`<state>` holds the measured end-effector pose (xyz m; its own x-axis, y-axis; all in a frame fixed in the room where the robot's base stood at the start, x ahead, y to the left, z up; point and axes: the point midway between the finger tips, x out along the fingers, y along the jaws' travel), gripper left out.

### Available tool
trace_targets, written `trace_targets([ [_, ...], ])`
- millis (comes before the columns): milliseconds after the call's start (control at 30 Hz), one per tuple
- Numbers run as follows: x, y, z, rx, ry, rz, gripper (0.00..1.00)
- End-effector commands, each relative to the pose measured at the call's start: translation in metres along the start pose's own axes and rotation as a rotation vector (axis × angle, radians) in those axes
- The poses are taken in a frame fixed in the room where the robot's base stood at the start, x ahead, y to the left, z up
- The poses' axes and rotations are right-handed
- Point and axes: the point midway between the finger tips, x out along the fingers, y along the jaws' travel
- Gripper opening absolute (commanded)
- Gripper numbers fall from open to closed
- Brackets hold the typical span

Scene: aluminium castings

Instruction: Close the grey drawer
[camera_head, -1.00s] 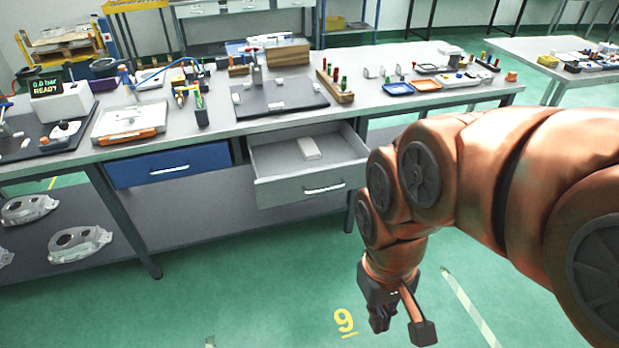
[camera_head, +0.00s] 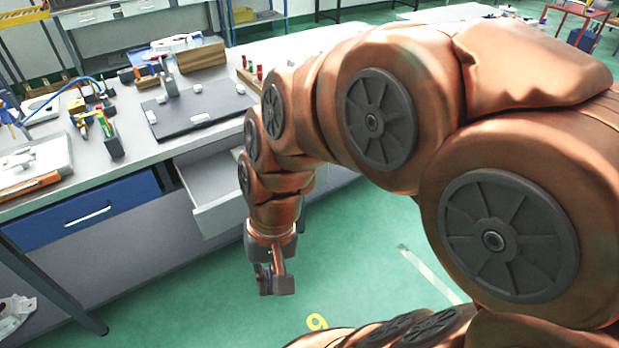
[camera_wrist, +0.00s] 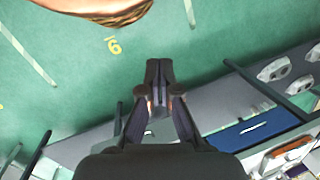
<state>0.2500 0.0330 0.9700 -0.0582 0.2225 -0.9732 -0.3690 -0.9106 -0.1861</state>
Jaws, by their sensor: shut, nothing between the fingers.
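The grey drawer (camera_head: 205,184) stands pulled out under the bench, right of the blue drawer, in the head view. Its left part and pale inside show; my arm covers its right part and handle. My gripper (camera_head: 266,291) hangs in front of the drawer, lower in the picture, pointing down at the floor. In the wrist view the fingers of my gripper (camera_wrist: 158,70) are together with nothing between them. My gripper and wrist hide most of the drawer in that view. I cannot see any contact between gripper and drawer.
The blue drawer (camera_head: 85,210) is shut, left of the grey one. The bench top (camera_head: 145,150) carries a dark board (camera_head: 195,108), tools and a wooden block (camera_head: 200,57). A lower shelf holds metal castings (camera_wrist: 273,69). The green floor in front is clear.

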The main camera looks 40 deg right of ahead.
Motion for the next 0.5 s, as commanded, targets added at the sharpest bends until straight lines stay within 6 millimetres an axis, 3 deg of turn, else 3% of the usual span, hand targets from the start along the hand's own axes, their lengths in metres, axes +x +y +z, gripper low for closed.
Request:
trace_targets([
  [33,0.013,-0.007,-0.021,0.121,0.013,-0.07,0.0],
  [133,0.02,-0.021,-0.064,0.371,0.043,-0.213,0.0],
  [267,0.024,-0.02,-0.127,0.716,0.076,-0.395,0.0],
  [367,0.024,-0.004,-0.177,0.995,0.096,-0.533,0.0],
  [500,0.026,0.046,-0.243,1.402,0.113,-0.722,0.0],
])
